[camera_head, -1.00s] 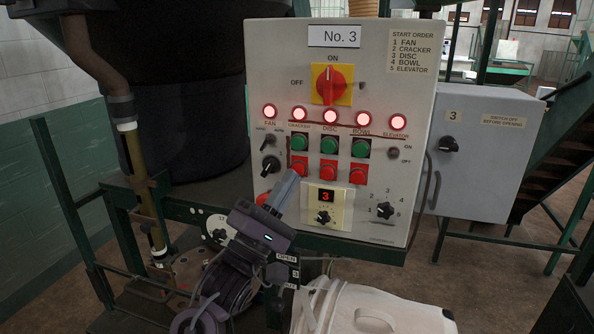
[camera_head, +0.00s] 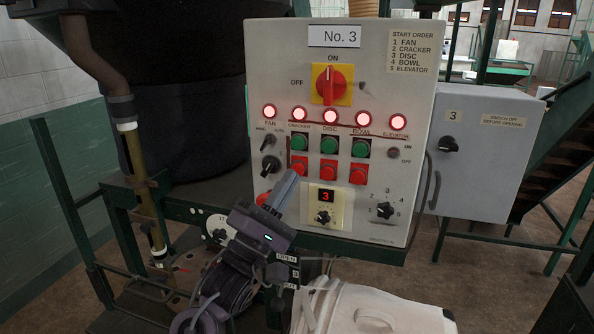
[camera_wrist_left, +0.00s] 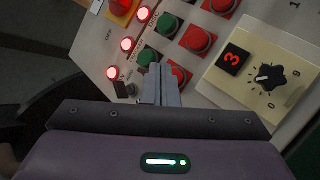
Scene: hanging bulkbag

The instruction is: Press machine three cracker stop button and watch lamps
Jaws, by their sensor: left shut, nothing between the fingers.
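The grey No. 3 control panel (camera_head: 285,60) faces me. Its cracker stop button is the left red button (camera_head: 298,165) below the green cracker button (camera_head: 299,143). The cracker lamp (camera_head: 299,114) is lit red, as are the fan lamp (camera_head: 269,111), disc lamp (camera_head: 330,116), bowl lamp (camera_head: 363,119) and elevator lamp (camera_head: 398,121). My left gripper (camera_head: 292,174) is shut and empty, its tips at the lower left of the cracker stop button. In the left wrist view the fingers (camera_wrist_left: 158,70) partly cover that red button (camera_wrist_left: 181,74); contact cannot be told. My right gripper is out of view.
A red rotary switch (camera_head: 330,84) on yellow sits above the lamps. A cream selector plate showing 3 (camera_head: 341,211) is right of my fingers. A grey cabinet (camera_head: 490,160) stands at right, a white container (camera_head: 380,308) below, and green rails (camera_head: 75,225) at left.

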